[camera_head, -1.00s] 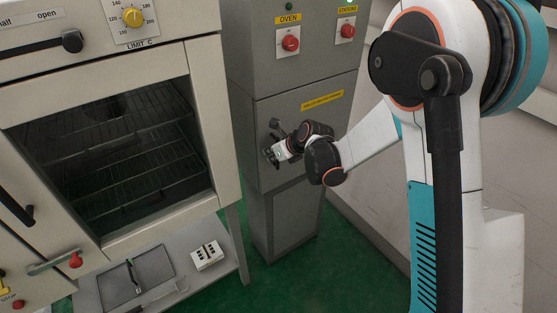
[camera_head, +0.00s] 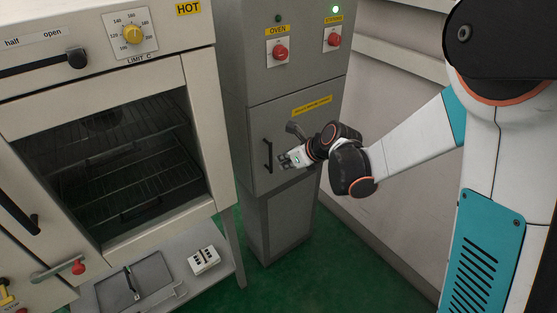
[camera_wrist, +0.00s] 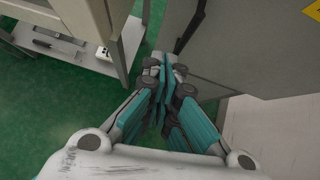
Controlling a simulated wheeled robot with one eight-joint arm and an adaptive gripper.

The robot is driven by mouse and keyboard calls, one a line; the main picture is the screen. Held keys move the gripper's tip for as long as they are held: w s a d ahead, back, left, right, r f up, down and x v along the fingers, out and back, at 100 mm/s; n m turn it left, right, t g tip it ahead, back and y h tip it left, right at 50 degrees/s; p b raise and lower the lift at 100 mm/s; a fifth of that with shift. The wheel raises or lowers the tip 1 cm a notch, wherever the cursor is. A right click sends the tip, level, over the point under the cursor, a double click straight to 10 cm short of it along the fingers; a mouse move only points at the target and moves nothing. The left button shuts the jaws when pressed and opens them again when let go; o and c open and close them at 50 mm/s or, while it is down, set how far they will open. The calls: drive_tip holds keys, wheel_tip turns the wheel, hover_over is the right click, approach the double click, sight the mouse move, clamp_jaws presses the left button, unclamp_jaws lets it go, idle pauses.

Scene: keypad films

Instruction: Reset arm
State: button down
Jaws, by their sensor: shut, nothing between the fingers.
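My gripper (camera_head: 285,161) is in front of the grey cabinet (camera_head: 235,120), close to the right of the black handle (camera_head: 267,156) on its door. In the wrist view my gripper (camera_wrist: 165,62) has its fingers together with nothing between them. The cabinet door (camera_wrist: 235,55) fills the upper right there. The gripper looks apart from the handle, though the exact gap is hard to judge. My arm reaches in from the right side of the head view.
An oven (camera_head: 203,130) with a dark window stands left of the cabinet. A low shelf (camera_head: 218,280) below it holds a tray (camera_head: 150,285) and a small white block (camera_head: 204,260). Red switches (camera_head: 281,53) are on the cabinet's upper part. Green floor (camera_head: 290,275) is free in front.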

drive_tip(key=s+d+r+n+h, duration=0.3)
drive_tip(key=s+d+r+n, duration=0.5)
drive_tip(key=s+r+n, duration=0.35)
drive_tip(key=s+d+n+h, duration=0.1)
drive_tip(key=s+d+n, duration=0.2)
drive_tip(key=s+n, duration=0.5)
drive_tip(key=s+d+r+n+h, duration=0.1)
drive_tip(key=s+d+n, duration=0.3)
drive_tip(key=s+n, duration=0.4)
drive_tip(key=shift+s+d+r+t+h, duration=0.3)
drive_tip(key=shift+s+h, duration=0.2)
drive_tip(key=shift+s, duration=0.2)
drive_tip(key=shift+a, duration=0.1)
